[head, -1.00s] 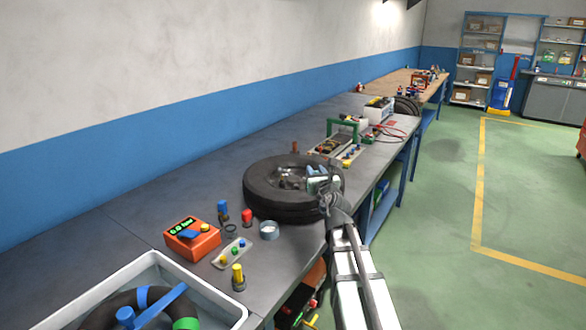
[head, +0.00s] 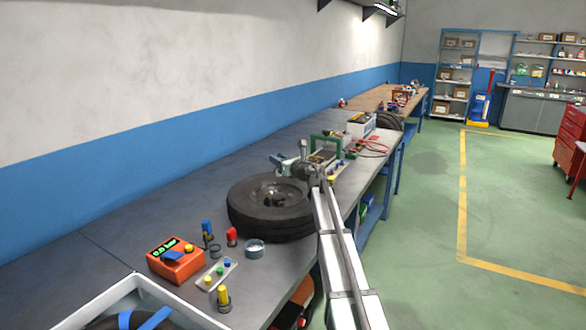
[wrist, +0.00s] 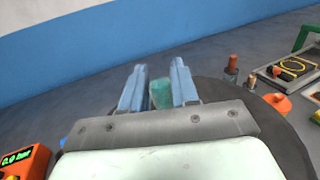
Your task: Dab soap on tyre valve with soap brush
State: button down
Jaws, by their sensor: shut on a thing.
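The black tyre (head: 245,222) lies flat on the grey bench in the head view. Its dark edge (wrist: 285,145) shows behind my gripper in the wrist view. My gripper (head: 280,161) is above the tyre's far side. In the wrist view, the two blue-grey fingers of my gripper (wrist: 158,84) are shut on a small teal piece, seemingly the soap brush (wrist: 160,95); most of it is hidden. I cannot make out the tyre valve, or whether the brush touches the tyre.
In front of the tyre stand an open grey pot (head: 255,250), a red-topped piece (head: 232,237), a tray with coloured knobs (head: 216,275) and an orange gauge box (head: 176,260). A white basin (head: 170,295) is nearest. A green-handled rack (head: 330,143) stands beyond the tyre.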

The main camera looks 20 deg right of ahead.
jog(key=s+a+r+n+g+y, duration=0.1)
jog(key=s+a+n+g+y, duration=0.1)
jog(key=a+n+g+y, duration=0.3)
jog(key=shift+m+t+y, duration=0.3)
jog(key=shift+t, duration=0.3)
jog(key=shift+s+a+f, duration=0.1)
jog(key=shift+a+f, duration=0.05)
jog(key=shift+f, duration=1.35)
jog(key=shift+s+a+f, duration=0.1)
jog(key=shift+a+f, duration=0.05)
jog(key=shift+f, duration=1.3)
jog(key=shift+f, duration=0.55)
jog(key=shift+r, duration=0.1)
notch_tip(320, 180, up, 7)
dwell(0.6)
dwell(0.5)
